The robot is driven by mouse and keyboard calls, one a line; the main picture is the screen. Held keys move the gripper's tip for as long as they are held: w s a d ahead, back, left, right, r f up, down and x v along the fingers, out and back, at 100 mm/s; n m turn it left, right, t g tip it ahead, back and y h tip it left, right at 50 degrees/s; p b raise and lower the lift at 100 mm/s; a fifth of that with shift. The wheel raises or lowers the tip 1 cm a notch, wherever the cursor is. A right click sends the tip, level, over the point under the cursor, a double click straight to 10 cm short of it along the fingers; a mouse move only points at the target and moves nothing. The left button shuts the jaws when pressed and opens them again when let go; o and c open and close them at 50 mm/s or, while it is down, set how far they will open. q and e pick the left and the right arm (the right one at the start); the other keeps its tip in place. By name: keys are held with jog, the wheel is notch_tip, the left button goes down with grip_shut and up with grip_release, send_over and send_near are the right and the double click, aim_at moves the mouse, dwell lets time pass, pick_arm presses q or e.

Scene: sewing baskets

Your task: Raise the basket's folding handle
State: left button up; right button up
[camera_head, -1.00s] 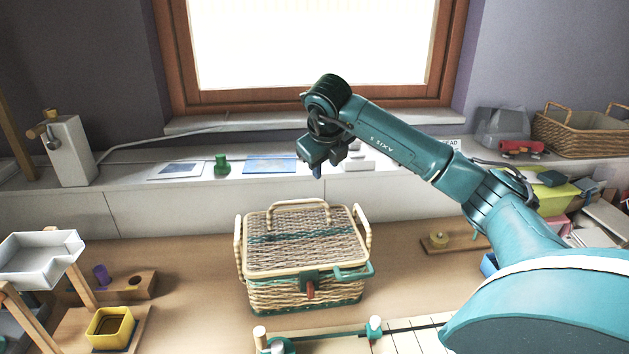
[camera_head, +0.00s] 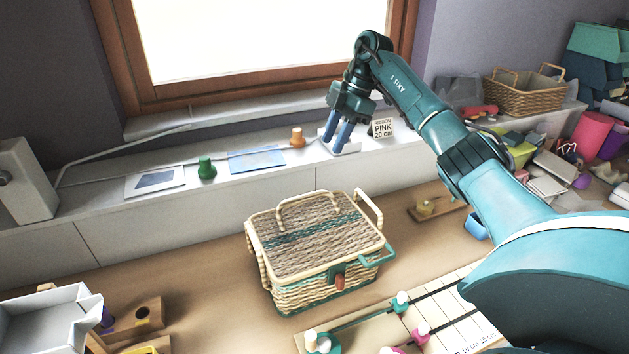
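The wicker sewing basket (camera_head: 325,292) stands on the wooden table with its lid (camera_head: 300,252) shut. A pale hoop handle (camera_head: 292,198) shows at the lid's back edge. Pale handles show at the basket's left side (camera_head: 262,268) and right side (camera_head: 372,205). A teal loop (camera_head: 380,258) sticks out at the front right corner, and a red-brown clasp (camera_head: 340,281) is at the front. My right gripper (camera_head: 337,134) is above and behind the basket, near the ledge. Its two blue fingers point down, apart and empty. My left gripper is out of view.
The white ledge behind holds a green peg (camera_head: 206,168), an orange peg (camera_head: 297,137) and a PINK 20 cm card (camera_head: 383,129). A ruler board with pegs (camera_head: 400,302) lies in front of the basket. Bare table lies left of the basket.

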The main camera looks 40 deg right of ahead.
aim_at(314, 193)
jog(key=x, duration=1.3)
jog(key=shift+p, duration=0.4)
jog(key=shift+c, duration=0.3)
grip_shut()
